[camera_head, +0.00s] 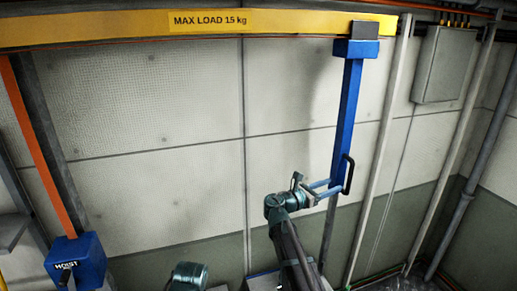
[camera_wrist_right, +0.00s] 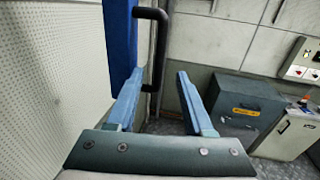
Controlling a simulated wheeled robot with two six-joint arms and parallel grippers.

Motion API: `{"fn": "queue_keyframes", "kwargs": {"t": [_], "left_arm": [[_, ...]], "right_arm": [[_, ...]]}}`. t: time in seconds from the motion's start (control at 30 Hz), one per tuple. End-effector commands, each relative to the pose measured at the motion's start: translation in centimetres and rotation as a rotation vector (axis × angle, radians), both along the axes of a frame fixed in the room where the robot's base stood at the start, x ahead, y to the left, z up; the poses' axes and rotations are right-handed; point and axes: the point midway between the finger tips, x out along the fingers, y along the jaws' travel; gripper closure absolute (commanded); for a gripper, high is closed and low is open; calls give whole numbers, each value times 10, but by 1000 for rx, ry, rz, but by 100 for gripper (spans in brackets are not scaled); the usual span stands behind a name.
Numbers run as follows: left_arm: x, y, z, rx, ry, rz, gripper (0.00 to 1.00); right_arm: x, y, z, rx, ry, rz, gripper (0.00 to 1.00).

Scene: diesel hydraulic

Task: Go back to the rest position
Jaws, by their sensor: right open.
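My right gripper (camera_head: 334,187) is at the lower end of a blue hanging post (camera_head: 346,120), close to its black handle (camera_head: 348,174). In the right wrist view my right gripper (camera_wrist_right: 160,78) has its two light blue fingers spread apart. The black handle (camera_wrist_right: 161,45) shows upright between the fingertips in that view, with a gap to each finger. I cannot tell whether it is between them or just beyond. My left gripper is not in view; only a teal part of my left arm shows at the bottom.
A yellow beam (camera_head: 120,27) marked "MAX LOAD 15 kg" spans the top and carries the post. A blue hoist box (camera_head: 76,262) is at lower left. A grey cabinet (camera_head: 443,64) is on the wall. The right wrist view shows a dark box (camera_wrist_right: 245,103) and a pale cabinet (camera_wrist_right: 290,135).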

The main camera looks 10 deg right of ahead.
Motion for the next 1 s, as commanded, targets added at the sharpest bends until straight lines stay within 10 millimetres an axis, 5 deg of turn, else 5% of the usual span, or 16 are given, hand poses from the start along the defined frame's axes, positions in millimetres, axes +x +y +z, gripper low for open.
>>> {"fn": "queue_keyframes", "kwargs": {"t": [0.13,0.27,0.5,0.7,0.83,1.0], "left_arm": [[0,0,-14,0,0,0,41],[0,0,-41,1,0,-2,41],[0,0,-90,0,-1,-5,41],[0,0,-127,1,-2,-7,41],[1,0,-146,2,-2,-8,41],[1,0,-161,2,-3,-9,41]], "right_arm": [[-10,15,-29,94,-77,0,48],[-33,52,-96,339,-266,-30,48],[-92,153,-229,857,-605,-248,48],[-155,247,-317,1187,-770,-572,48],[-197,300,-354,1316,-815,-802,48],[-236,345,-378,1383,-830,-1029,48]]}}
